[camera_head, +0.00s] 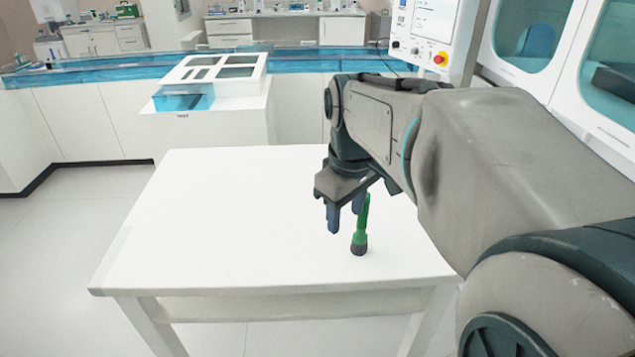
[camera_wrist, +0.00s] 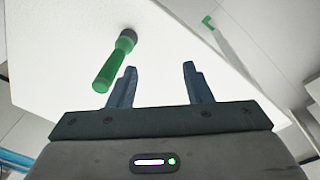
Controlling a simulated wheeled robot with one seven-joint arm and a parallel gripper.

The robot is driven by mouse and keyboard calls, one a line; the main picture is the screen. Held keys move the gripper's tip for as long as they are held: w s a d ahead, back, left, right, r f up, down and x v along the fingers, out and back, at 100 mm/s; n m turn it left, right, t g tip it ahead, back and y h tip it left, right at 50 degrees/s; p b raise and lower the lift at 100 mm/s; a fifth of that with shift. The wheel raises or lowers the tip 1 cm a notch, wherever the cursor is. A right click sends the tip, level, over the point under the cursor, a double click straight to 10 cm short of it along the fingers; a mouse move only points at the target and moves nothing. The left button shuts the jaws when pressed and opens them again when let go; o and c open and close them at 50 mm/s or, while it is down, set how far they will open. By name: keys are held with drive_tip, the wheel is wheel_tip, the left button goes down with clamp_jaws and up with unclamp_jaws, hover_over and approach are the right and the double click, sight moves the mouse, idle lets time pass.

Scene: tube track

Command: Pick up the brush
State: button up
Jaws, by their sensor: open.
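The brush (camera_head: 361,229) has a green handle and a dark round head. It stands on the white table (camera_head: 230,215), head down and handle up, near the table's right side. In the wrist view the brush (camera_wrist: 115,62) lies up and left of the fingers, outside the gap between them. My gripper (camera_head: 345,215) is above the table just left of the brush in the head view. In the wrist view my gripper (camera_wrist: 158,80) has its two blue fingers spread apart with nothing between them. Whether a finger touches the brush cannot be told.
The left and middle of the table are bare. Behind it stands a white cabinet (camera_head: 215,120) with a blue clear tray (camera_head: 183,98). A control panel (camera_head: 425,30) and a white machine with windows (camera_head: 560,60) stand at the right. Floor is open at the left.

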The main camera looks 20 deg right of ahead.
sight(363, 214)
drive_tip(key=w+d+r+n, duration=0.1)
drive_tip(key=r, duration=0.1)
drive_tip(key=w+d+r+n+p, duration=0.1)
drive_tip(key=d+r, duration=0.1)
drive_tip(key=w+d+r+n+g, duration=0.1)
drive_tip(key=w+d+r+n, duration=0.1)
drive_tip(key=shift+d+r, duration=0.2)
drive_tip(key=shift+r, duration=0.15)
drive_tip(key=shift+w+d+r, duration=0.1)
drive_tip(key=shift+w+d, duration=0.05)
drive_tip(key=shift+d, duration=0.1)
wheel_tip(363, 214, down, 8)
drive_tip(key=shift+r, duration=0.1)
drive_tip(key=shift+w+d+f+p, duration=0.1)
drive_tip(key=shift+f+p, duration=0.1)
drive_tip(key=shift+f, duration=1.25)
drive_tip(key=shift+w+f+p, duration=0.1)
drive_tip(key=shift+f+p, duration=0.1)
drive_tip(key=shift+f, duration=1.25)
clamp_jaws()
